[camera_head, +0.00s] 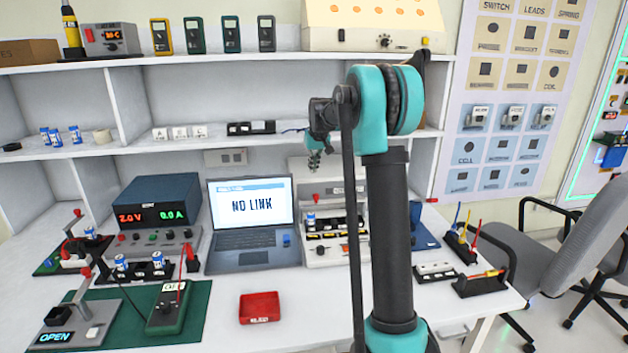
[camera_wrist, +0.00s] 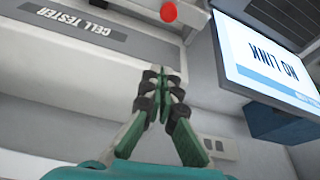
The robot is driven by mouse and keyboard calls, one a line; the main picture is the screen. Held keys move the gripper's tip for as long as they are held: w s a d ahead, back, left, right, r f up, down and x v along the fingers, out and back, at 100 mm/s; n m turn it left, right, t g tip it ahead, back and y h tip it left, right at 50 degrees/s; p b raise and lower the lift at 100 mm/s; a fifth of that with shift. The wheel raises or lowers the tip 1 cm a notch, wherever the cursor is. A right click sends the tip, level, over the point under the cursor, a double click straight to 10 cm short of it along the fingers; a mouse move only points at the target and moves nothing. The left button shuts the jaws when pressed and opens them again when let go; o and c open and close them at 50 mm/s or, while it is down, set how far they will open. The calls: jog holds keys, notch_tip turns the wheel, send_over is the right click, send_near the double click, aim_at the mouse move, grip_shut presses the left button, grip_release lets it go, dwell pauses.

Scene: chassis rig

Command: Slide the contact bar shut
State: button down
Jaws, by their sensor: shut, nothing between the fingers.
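My gripper (camera_head: 314,160) is raised in front of the shelves, above the white cell tester (camera_head: 336,255) to the right of the laptop. Its fingers are shut and empty, and the closed fingertips also show in the wrist view (camera_wrist: 160,80). The cell tester's labelled face (camera_wrist: 75,32) appears upside down in the wrist view. A red knob (camera_wrist: 168,12) lies beyond the fingertips, apart from them. A red knob (camera_head: 316,198) also shows on the tester in the head view. The contact bar itself cannot be made out clearly; my arm hides part of the tester.
The laptop (camera_head: 250,225) reads NO LINK and stands close to the left of the tester. A red tray (camera_head: 260,307) lies in front. A device reading OPEN (camera_head: 55,337) is at the lower left. Racks with several tools (camera_head: 480,283) are at the right. Shelves rise behind.

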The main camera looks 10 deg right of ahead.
aim_at(311, 184)
jog(key=x, duration=0.8)
jog(key=shift+w+f, duration=0.1)
jog(key=shift+f, duration=0.65)
jog(key=shift+s+d, duration=0.15)
jog(key=shift+s, duration=0.8)
jog(key=shift+s+d, duration=0.15)
jog(key=shift+s, duration=0.8)
jog(key=s, duration=0.6)
jog(key=shift+s, duration=0.3)
jog(key=shift+s, duration=0.1)
jog(key=v, duration=1.2)
jog(key=shift+w, duration=0.25)
